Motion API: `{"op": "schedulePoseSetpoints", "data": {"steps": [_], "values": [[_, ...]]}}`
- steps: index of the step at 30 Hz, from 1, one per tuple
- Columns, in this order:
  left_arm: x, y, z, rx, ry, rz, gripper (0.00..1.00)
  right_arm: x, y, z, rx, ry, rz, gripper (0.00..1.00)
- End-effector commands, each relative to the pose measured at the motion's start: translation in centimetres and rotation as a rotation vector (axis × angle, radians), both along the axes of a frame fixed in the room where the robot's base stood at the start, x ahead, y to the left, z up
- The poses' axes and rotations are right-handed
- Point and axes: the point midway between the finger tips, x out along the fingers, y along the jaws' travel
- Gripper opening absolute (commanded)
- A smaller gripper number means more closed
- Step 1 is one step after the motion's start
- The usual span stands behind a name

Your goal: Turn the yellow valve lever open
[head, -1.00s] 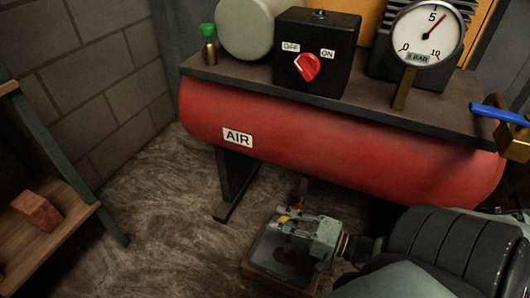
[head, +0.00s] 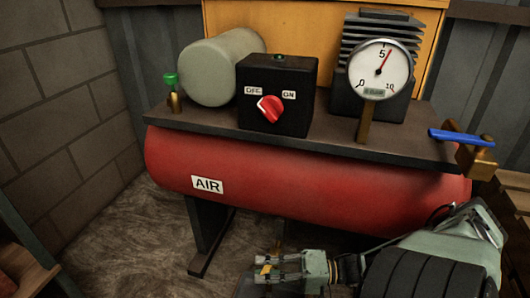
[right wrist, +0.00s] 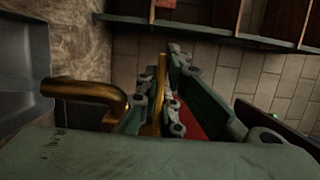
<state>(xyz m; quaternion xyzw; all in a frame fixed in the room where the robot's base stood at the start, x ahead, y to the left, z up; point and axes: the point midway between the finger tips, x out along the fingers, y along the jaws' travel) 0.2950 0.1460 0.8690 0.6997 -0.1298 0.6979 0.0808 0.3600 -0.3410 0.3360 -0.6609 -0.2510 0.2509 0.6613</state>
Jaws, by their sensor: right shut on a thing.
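My right gripper (head: 270,268) is at the bottom of the head view, low in front of the red air tank. A small yellow piece of the valve lever (head: 265,269) shows between its fingers. In the right wrist view, the narrow yellow lever (right wrist: 160,92) stands upright between the fingers, and the gripper is shut on it. A bent brass pipe (right wrist: 85,90) is beside the gripper at left in that view. The lever's pivot is hidden by the gripper. My left gripper is not in view.
The red tank (head: 300,190), marked AIR, carries a black switch box (head: 303,85), a gauge (head: 383,70) and a small green-topped fitting (head: 171,90). Another valve has a blue lever (head: 461,137) at right. A wooden shelf (head: 22,276) is at lower left.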

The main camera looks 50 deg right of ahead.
Motion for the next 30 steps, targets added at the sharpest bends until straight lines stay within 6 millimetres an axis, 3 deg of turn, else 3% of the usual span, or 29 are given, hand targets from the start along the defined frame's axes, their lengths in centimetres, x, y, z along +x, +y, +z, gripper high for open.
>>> {"op": "schedulePoseSetpoints", "data": {"steps": [2,3,10,21,30], "values": [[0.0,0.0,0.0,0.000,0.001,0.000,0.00,0.0,-0.1,-0.1,-0.005,0.002,-0.002,0.00],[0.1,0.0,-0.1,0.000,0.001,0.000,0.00,0.0,-0.1,-0.2,-0.006,0.002,-0.003,0.07],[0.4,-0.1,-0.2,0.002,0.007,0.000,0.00,0.0,-0.1,-0.1,-0.003,0.002,-0.002,0.26],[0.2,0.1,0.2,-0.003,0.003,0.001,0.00,0.1,0.1,0.1,0.002,0.002,-0.023,0.26],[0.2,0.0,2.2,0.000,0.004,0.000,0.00,1.5,0.8,0.3,0.009,0.003,-0.262,0.26]]}}
